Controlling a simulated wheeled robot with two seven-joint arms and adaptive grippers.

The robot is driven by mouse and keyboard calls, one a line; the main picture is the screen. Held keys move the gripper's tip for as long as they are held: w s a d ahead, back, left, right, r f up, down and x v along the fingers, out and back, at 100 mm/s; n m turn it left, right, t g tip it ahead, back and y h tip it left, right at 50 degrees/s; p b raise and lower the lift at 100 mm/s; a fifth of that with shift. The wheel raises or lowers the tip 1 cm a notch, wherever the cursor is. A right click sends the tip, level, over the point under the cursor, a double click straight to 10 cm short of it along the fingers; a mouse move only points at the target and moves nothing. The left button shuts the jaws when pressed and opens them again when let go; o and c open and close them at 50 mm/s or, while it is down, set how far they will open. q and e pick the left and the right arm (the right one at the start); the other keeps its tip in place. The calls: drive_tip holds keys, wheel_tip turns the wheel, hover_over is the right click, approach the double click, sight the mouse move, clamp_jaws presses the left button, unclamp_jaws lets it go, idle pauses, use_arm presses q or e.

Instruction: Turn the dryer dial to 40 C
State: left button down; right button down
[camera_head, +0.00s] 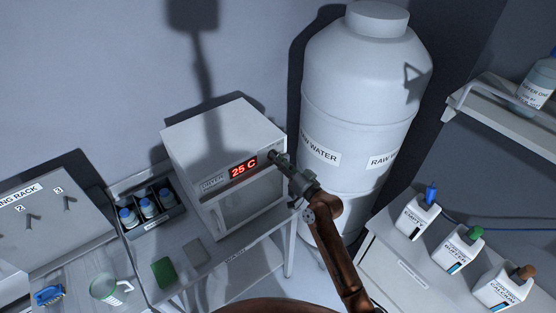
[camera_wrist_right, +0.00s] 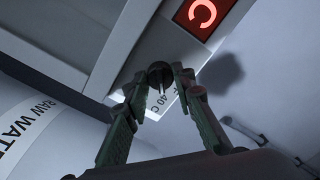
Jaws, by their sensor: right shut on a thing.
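The white dryer (camera_head: 190,140) stands on a bench in the head view, its red display (camera_head: 243,168) reading 25 C. The dial is at the right end of its front, mostly hidden by my right gripper (camera_head: 276,158) there. In the right wrist view the dark round dial (camera_wrist_right: 160,75) sits between the fingertips of my right gripper (camera_wrist_right: 162,84), which is shut on it. A 40 C label (camera_wrist_right: 160,98) shows on the panel beside the dial, partly covered by a finger. Part of the red display (camera_wrist_right: 204,14) is above. My left gripper is not in view.
A large white raw water tank (camera_head: 358,110) stands close to the right of the dryer. A rack of blue-capped bottles (camera_head: 148,208) is at its left. Several labelled white containers (camera_head: 458,248) stand on the right cabinet. A glass beaker (camera_head: 108,288) is at lower left.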

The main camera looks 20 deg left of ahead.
drive_tip(key=c, duration=1.6)
unclamp_jaws()
drive_tip(key=v, duration=1.2)
